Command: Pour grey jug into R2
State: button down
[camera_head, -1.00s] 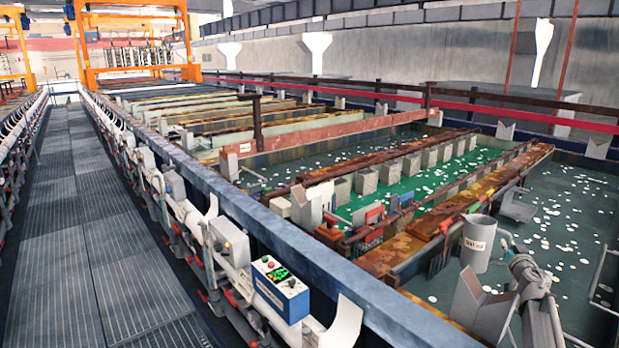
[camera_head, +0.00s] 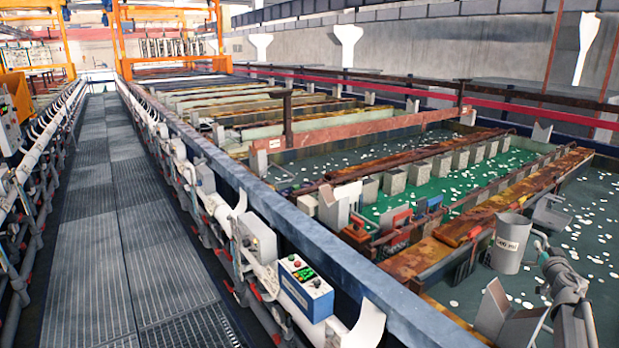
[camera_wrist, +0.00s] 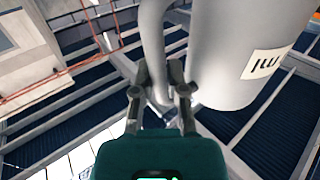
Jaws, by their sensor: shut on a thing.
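The grey jug (camera_head: 509,250) is upright, with a white label whose print is too small to read surely. It is held in the air, in front of a tank of dark green liquid (camera_head: 590,215) at the right. My gripper (camera_head: 538,243) is to the right of the jug, shut on its handle. In the wrist view the jug (camera_wrist: 215,60) fills the upper right, and my gripper (camera_wrist: 160,95) has its fingers on the handle (camera_wrist: 153,45). The jug's contents are hidden. I cannot read any R2 mark on the tanks.
A brighter green tank (camera_head: 400,200) lies left of the dark one, with a rusty plank (camera_head: 500,210) between them. A blue-grey rail (camera_head: 300,235) runs along the tanks. A blue-and-white control box (camera_head: 305,288) stands beside it. The grated walkway (camera_head: 140,240) at the left is clear.

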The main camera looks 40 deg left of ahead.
notch_tip(320, 180, up, 10)
jog(key=p, duration=0.9)
jog(key=shift+r, duration=0.1)
